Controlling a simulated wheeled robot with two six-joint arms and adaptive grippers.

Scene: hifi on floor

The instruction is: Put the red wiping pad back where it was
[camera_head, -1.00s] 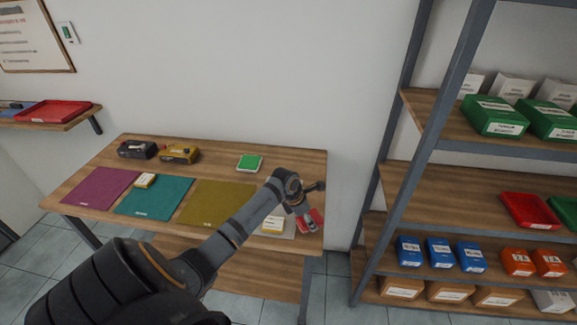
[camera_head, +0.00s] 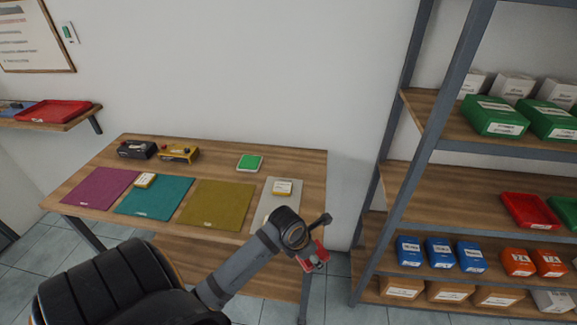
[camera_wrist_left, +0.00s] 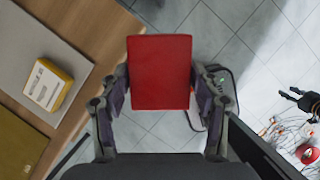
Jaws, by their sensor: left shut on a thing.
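The red wiping pad (camera_wrist_left: 160,72) is between the fingers of my left gripper (camera_wrist_left: 158,88), which is shut on it. In the head view, the red pad (camera_head: 319,250) and my left gripper (camera_head: 313,262) are off the table's right front corner, over the floor. The wooden table (camera_head: 305,180) carries magenta (camera_head: 100,188), teal (camera_head: 165,202), olive (camera_head: 218,205) and grey (camera_head: 293,206) mats. My arm covers part of the grey mat's front. A dark gripper, seemingly my right one (camera_wrist_left: 291,96), shows at the right edge of the wrist view, with its fingers apart.
A yellow-and-white box (camera_head: 282,188) lies on the grey mat and another (camera_head: 145,180) near the teal mat. A green pad (camera_head: 249,162) and two devices, black (camera_head: 137,150) and yellow (camera_head: 179,153), are at the table's back. A shelf rack (camera_head: 400,150) stands right. Cables (camera_wrist_left: 285,132) lie on the floor.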

